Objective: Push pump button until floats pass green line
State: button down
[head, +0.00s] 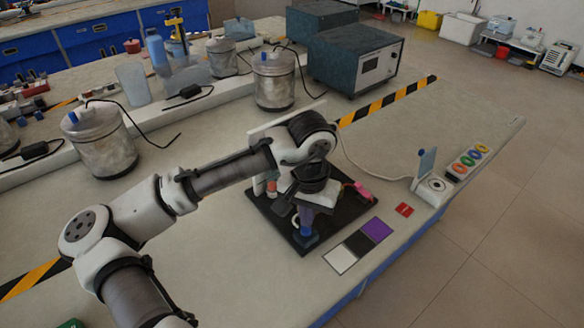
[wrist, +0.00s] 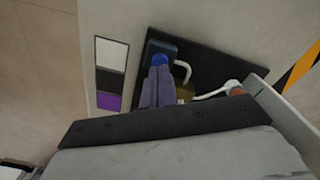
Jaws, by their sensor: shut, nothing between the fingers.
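My gripper (head: 306,213) is shut with nothing between its fingers and points down over the black base plate (head: 337,217). A blue pump button (head: 306,232) sits on a dark block at the plate's near edge, directly beneath the fingertips. In the wrist view the closed grey-purple fingers (wrist: 157,82) end at the blue button (wrist: 158,58), overlapping it. I cannot tell whether they press it or just hover. A white upright panel (head: 258,132) stands at the back of the plate, mostly hidden by my arm.
White, black and purple squares (head: 340,260) lie in front of the plate, with a red tag (head: 404,209) to the right. A white device with a raised blue flap (head: 427,160) stands farther right. Metal canisters (head: 274,84) and a dark instrument box (head: 355,58) stand behind.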

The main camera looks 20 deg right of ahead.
jog(key=shift+f+b, duration=0.8)
jog(key=shift+f, duration=0.55)
jog(key=shift+r, duration=0.1)
jog(key=shift+r+p, duration=1.1)
jog(key=shift+p, duration=0.15)
jog(key=shift+f, duration=0.1)
